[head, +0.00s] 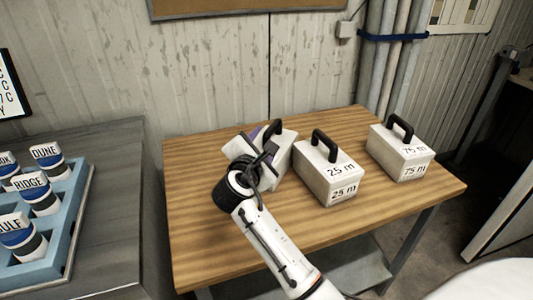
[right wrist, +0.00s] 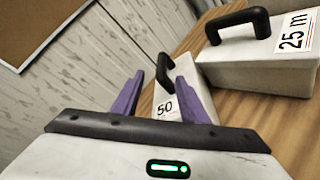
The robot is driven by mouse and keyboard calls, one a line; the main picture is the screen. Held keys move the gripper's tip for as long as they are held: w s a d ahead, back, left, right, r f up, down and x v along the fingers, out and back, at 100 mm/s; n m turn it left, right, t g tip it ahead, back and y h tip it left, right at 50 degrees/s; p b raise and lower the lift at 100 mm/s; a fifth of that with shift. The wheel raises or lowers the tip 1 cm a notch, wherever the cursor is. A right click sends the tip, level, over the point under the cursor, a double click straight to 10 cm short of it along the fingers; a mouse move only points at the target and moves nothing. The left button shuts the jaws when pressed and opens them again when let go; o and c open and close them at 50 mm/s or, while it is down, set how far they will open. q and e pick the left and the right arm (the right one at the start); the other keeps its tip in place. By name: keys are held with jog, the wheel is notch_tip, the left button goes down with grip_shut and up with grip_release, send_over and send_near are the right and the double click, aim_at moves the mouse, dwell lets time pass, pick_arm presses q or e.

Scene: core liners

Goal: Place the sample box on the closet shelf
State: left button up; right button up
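Three white sample boxes with black handles stand on the wooden table. The left one (head: 285,156) is partly hidden by my right gripper (head: 261,144); in the right wrist view this box (right wrist: 191,75) shows a "50" label. The middle box (head: 325,180) reads "25 m" and the right box (head: 401,156) reads "75 m". The right gripper's purple fingers (right wrist: 161,68) are spread apart, with the 50 box's handle showing between and beyond them. Whether they touch it cannot be told. My left gripper is not in view. No closet shelf is clearly recognisable.
The wooden table (head: 220,245) has free room at its front. At left, a grey bench (head: 115,215) holds a blue tray (head: 82,185) of labelled containers. A corrugated wall (head: 205,70) with pipes (head: 385,60) stands behind. A pale panel (head: 505,220) is at right.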

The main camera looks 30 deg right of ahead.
aim_at(268, 135)
jog(key=shift+w+d, duration=0.25)
jog(key=shift+d, duration=0.25)
jog(key=x, duration=0.6)
jog(key=shift+a+f, duration=0.15)
jog(key=shift+f, duration=0.15)
grip_shut()
jog(key=shift+a, duration=0.1)
dwell(0.5)
